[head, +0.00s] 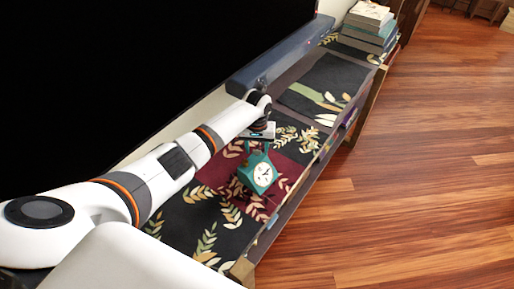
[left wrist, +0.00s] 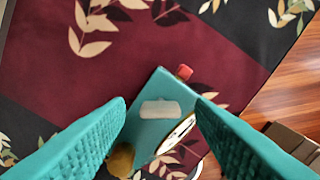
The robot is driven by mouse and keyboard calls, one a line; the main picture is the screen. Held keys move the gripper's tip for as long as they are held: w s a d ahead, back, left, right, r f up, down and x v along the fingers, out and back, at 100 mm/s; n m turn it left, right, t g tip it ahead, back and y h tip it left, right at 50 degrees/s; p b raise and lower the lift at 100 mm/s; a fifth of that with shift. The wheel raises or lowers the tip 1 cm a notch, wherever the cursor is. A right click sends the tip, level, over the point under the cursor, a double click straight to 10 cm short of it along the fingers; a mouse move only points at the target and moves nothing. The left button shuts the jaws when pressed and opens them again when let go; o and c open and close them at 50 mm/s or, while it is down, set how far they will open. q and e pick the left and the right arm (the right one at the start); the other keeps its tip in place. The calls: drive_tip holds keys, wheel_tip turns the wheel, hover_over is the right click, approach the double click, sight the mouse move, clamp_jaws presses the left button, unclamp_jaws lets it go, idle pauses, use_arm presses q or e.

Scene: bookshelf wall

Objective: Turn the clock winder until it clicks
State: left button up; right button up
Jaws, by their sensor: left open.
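A small teal clock (head: 258,174) with a pale round face stands on the patterned shelf top. In the left wrist view the clock (left wrist: 152,128) is seen from above, with a pale plate on its top and its face edge on at the right. A small red knob (left wrist: 184,72) sticks out at one end, and a gold-coloured part (left wrist: 121,160) shows at the opposite side; I cannot tell which is the winder. My left gripper (head: 259,144) is just above the clock. In the left wrist view its teal fingers (left wrist: 161,102) are spread on either side of the clock, holding nothing.
The long low shelf unit (head: 306,164) has a dark, leaf-patterned top with a maroon patch. A blue-grey bar (head: 282,54) runs along its back below a black panel. Books (head: 369,26) are stacked at the far end. Wooden floor (head: 430,170) lies open at right.

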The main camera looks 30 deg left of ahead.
use_arm(q)
drive_tip(key=shift+f, duration=0.2)
drive_tip(key=shift+c, duration=0.3)
use_arm(e)
drive_tip(key=shift+w+a, duration=0.1)
drive_tip(key=shift+a, duration=0.3)
use_arm(q)
drive_tip(key=c, duration=0.9)
drive_tip(key=shift+c, duration=0.2)
use_arm(e)
drive_tip(key=shift+d, duration=0.15)
drive_tip(key=shift+d+r, duration=0.1)
drive_tip(key=shift+r, duration=0.05)
